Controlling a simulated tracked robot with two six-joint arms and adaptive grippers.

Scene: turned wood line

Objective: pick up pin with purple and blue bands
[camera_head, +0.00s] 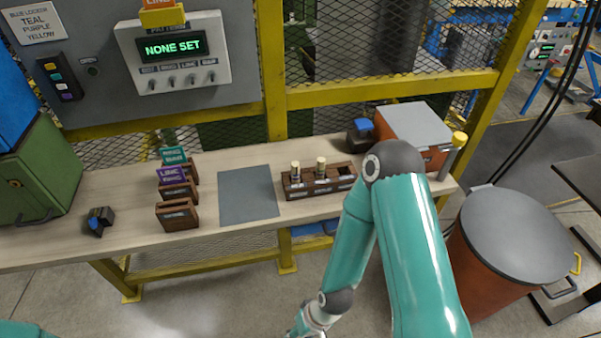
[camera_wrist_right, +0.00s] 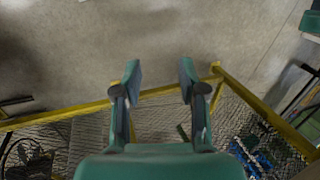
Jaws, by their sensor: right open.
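Two pale pins (camera_head: 296,172) (camera_head: 320,166) stand upright in a dark wooden rack (camera_head: 345,182) on the bench. They are too small to tell their band colours, so I cannot tell whether either is the purple and blue one. My right arm reaches down in front of the bench, and its gripper is at or beyond the bottom edge of the head view. In the right wrist view the right gripper (camera_wrist_right: 159,78) is open and empty, with bare floor beyond its fingers. Only a bit of teal shows at the lower left of the head view; my left gripper is out of sight.
A grey mat (camera_head: 248,196) lies left of the rack. Small wooden boxes with teal and purple signs (camera_head: 177,188) stand further left. A grey-topped box (camera_head: 412,124) is on the bench's right, and a lidded drum (camera_head: 515,235) stands on the floor.

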